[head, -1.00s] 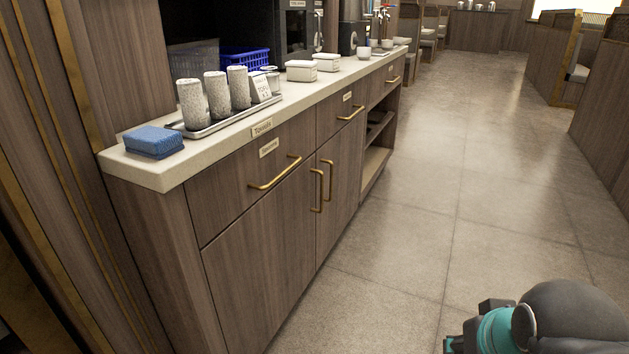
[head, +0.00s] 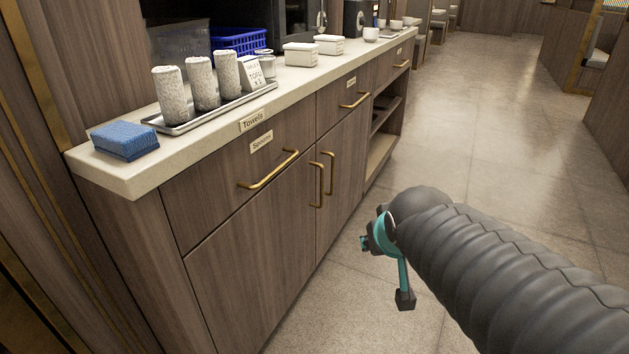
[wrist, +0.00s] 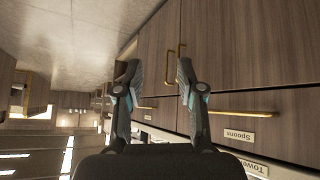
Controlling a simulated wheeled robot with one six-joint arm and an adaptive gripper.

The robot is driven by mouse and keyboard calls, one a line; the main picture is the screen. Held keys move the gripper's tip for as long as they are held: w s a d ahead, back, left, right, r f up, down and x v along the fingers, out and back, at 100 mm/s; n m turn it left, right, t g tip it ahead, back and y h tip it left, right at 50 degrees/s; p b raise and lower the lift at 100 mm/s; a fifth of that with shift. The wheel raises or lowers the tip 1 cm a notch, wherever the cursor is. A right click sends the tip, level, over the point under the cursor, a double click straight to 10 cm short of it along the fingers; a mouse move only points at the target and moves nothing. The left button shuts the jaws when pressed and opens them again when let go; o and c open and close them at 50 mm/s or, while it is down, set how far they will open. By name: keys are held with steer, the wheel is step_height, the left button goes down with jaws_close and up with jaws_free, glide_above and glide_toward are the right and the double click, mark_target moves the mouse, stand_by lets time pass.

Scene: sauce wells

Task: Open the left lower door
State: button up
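The left lower door (head: 255,270) is a closed brown wood panel under the Spoons drawer (head: 235,195). Its upright brass handle (head: 316,186) is at its upper right edge, beside the right door's handle (head: 329,172). In the wrist view, the left door (wrist: 245,50) is at the upper right and its handle (wrist: 182,52) is just above the right fingertip. My gripper (head: 384,272) is in front of the cabinet, to the right of the handles in the head view, apart from them. The wrist view shows its fingers (wrist: 157,76) spread, with nothing between them.
The countertop holds a blue sponge (head: 125,140), a metal tray (head: 215,112) with rolled towels, and white containers (head: 301,54). The Spoons drawer has a protruding brass handle (head: 268,170) above the door. The tiled floor (head: 480,150) on the right is clear.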

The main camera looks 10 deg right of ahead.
steer(key=w+d+f+n+t+y, duration=0.1)
steer(key=w+d+f+t, duration=0.15)
steer(key=w, duration=0.75)
steer(key=w+d+f+n+t, duration=0.1)
steer(key=w+f+t, duration=0.15)
steer(key=w, duration=0.85)
steer(key=w+a+f+n+t+y, duration=0.2)
steer(key=w+f+t+y, duration=0.2)
steer(key=w+f+y, duration=0.35)
steer(key=shift+h, duration=0.55)
steer(key=x, duration=0.4)
steer(key=f+x, duration=0.1)
steer(key=x, duration=0.4)
steer(key=p+x, duration=0.1)
steer(key=x, duration=0.4)
steer(key=shift+w+d+f, duration=0.1)
steer(key=shift+w+f, duration=0.05)
steer(key=shift+f, duration=0.15)
jaws_close()
